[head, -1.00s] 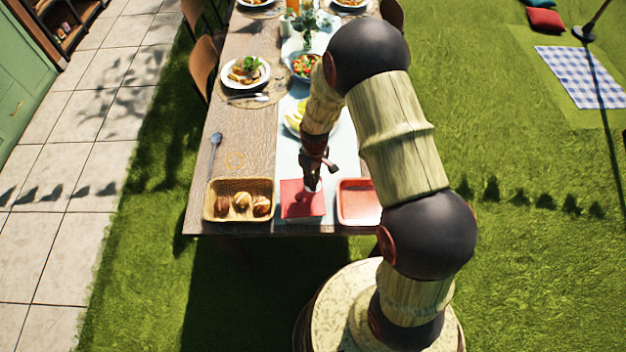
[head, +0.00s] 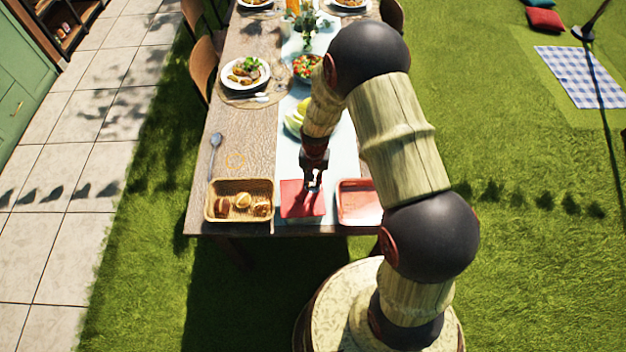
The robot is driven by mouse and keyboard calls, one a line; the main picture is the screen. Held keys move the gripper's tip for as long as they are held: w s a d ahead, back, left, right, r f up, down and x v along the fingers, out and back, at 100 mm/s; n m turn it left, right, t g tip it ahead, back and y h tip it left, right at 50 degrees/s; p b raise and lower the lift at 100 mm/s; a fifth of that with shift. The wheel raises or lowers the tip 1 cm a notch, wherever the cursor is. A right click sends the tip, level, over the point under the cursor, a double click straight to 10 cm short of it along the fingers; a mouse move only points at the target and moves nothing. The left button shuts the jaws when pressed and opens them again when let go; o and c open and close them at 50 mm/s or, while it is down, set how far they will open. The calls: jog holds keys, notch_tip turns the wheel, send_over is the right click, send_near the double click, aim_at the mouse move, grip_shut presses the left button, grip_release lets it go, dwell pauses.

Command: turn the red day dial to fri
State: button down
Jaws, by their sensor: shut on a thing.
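A flat red square (head: 296,207), seemingly the body of the red day dial, lies at the near end of the table on the pale runner. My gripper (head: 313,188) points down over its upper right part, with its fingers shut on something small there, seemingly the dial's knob. The knob is mostly hidden by the fingers. No day names or pointer position can be read at this size.
A wicker basket (head: 212,210) with bread rolls stands left of the red square, and a red-rimmed tray (head: 360,204) stands close on its right. A spoon (head: 214,150), plates and a salad bowl (head: 304,66) lie farther back on the table (head: 232,135).

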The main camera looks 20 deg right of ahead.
aim_at(314, 184)
jog(key=m, duration=0.6)
jog(key=shift+p, duration=0.3)
jog(key=shift+m, duration=0.3)
jog(key=c, duration=1.8)
grip_release()
jog(key=shift+c, duration=0.2)
jog(key=shift+o, duration=0.5)
notch_tip(314, 184, up, 12)
jog(key=shift+s, duration=0.15)
